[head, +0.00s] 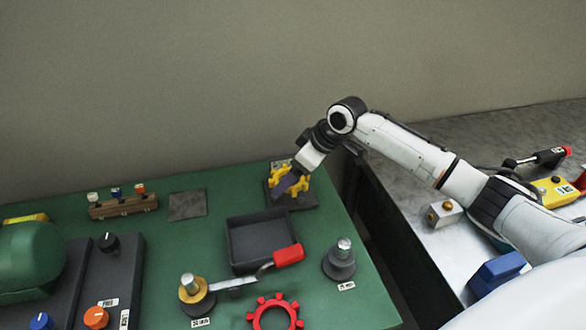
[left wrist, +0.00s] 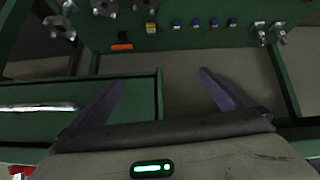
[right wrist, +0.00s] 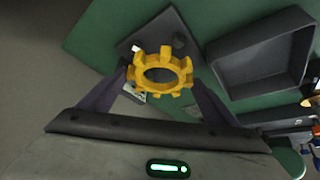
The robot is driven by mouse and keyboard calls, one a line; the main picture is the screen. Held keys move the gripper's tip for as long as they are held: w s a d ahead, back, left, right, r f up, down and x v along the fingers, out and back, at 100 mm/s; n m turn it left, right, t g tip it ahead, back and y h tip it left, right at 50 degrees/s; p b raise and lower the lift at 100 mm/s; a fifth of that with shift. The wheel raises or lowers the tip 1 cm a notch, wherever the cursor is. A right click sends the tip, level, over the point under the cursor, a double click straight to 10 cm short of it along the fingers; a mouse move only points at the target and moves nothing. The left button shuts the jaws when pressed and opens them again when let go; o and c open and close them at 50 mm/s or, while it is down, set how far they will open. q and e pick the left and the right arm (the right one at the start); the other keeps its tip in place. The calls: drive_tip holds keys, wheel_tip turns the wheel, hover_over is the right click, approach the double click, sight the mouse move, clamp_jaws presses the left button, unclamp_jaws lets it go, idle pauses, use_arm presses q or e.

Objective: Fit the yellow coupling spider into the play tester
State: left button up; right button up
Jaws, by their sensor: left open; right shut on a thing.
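The yellow coupling spider (head: 288,181), a toothed ring, is at the back right of the green table in the head view. My right gripper (head: 297,185) is shut on it. In the right wrist view the yellow spider (right wrist: 161,74) sits between the fingertips of the right gripper (right wrist: 160,88), over a dark square plate (right wrist: 133,46). A small dark post shows beside the ring there. I cannot tell whether the spider touches the plate. My left gripper (left wrist: 165,92) is open and empty in the left wrist view. I cannot tell which fixture is the play tester.
A red toothed ring (head: 274,314) lies at the front of the table. An empty dark tray (head: 232,243), a red-handled lever (head: 288,256) and a metal-topped post (head: 340,262) stand nearby. A wooden block (head: 123,207) with coloured-topped pieces is at left.

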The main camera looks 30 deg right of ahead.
drive_tip(key=shift+f, duration=1.45)
idle(1.9)
drive_tip(key=o, duration=1)
drive_tip(key=shift+o, duration=0.2)
drive_tip(key=v, duration=1)
drive_tip(key=shift+r, duration=0.15)
drive_tip(key=shift+d, duration=0.1)
drive_tip(key=shift+s, duration=0.1)
